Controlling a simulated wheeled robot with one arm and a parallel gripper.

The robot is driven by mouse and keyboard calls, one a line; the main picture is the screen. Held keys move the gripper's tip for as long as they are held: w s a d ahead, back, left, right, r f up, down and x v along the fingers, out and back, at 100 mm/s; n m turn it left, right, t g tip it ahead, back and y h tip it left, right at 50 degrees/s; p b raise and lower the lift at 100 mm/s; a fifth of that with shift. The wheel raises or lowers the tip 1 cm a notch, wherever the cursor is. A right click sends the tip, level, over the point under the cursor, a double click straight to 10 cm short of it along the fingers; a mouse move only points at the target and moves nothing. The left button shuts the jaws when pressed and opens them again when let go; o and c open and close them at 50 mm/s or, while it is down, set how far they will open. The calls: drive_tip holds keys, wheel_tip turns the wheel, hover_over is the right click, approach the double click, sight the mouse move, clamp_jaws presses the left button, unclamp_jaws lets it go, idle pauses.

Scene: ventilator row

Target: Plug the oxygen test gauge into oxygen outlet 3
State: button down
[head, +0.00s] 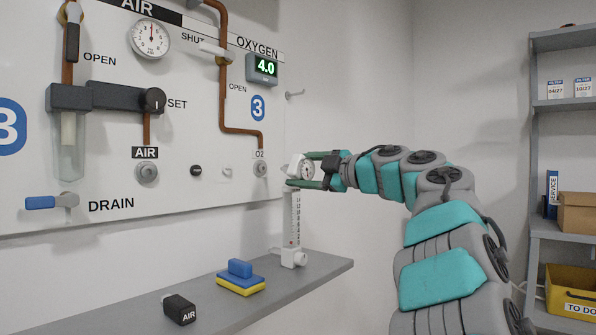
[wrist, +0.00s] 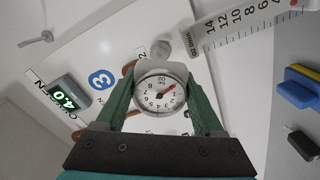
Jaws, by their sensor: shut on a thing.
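My gripper (head: 300,170) is shut on the oxygen test gauge (head: 307,170), a round white dial in a pale body, its face turned towards the wrist camera. In the wrist view the gauge (wrist: 160,93) sits between both green fingers. Oxygen outlet 3 (head: 261,169) is a round metal socket under the O2 label, below the blue 3 sign, at the end of a copper pipe. The gauge is to the right of the outlet, with a visible gap between them.
A flowmeter with a scale tube (head: 293,225) stands on the grey shelf (head: 330,265) just below my gripper. A blue-yellow sponge (head: 241,279) and a black AIR block (head: 180,309) lie further left. An AIR outlet (head: 147,172) is also on the panel. A hook (head: 295,94) sticks from the wall.

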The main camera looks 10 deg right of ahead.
sight(284, 169)
drive_tip(key=shift+p+x, duration=0.35)
drive_tip(key=shift+x, duration=2.25)
drive_tip(key=shift+w+r+p, duration=0.1)
drive_tip(key=shift+p, duration=0.35)
drive_tip(key=shift+p+x, duration=1.05)
drive_tip(key=shift+x, duration=0.2)
unclamp_jaws()
